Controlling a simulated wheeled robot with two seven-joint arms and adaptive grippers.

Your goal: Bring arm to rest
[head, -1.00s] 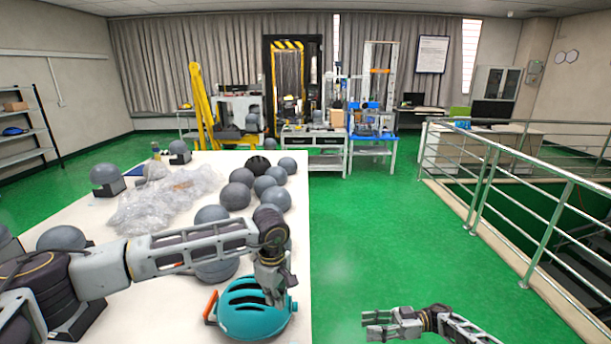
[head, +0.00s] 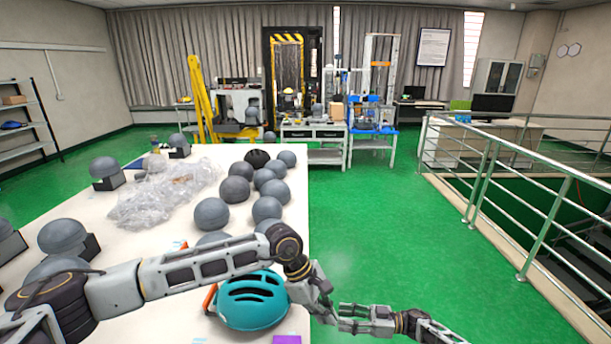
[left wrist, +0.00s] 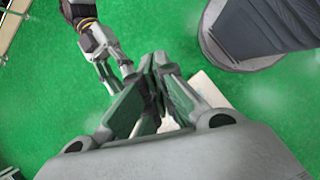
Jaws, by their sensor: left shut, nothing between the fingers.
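My left arm reaches in from the left across the table, and its gripper (head: 329,316) hangs past the table's right edge, above the green floor. In the left wrist view its two fingers (left wrist: 160,62) are together with nothing between them. My right gripper (head: 343,317) is low in the head view, just right of the left one; its fingers look apart and empty. It also shows in the left wrist view (left wrist: 118,76). The teal helmet (head: 250,304) with an orange strap rests on the table near its right edge, left of my left gripper and apart from it.
The white table (head: 140,222) holds several grey balls (head: 211,214), clear plastic wrap (head: 150,200) and a purple patch (head: 287,340) near its front edge. A metal railing (head: 545,225) runs along the right. Green floor (head: 370,230) lies open between table and railing.

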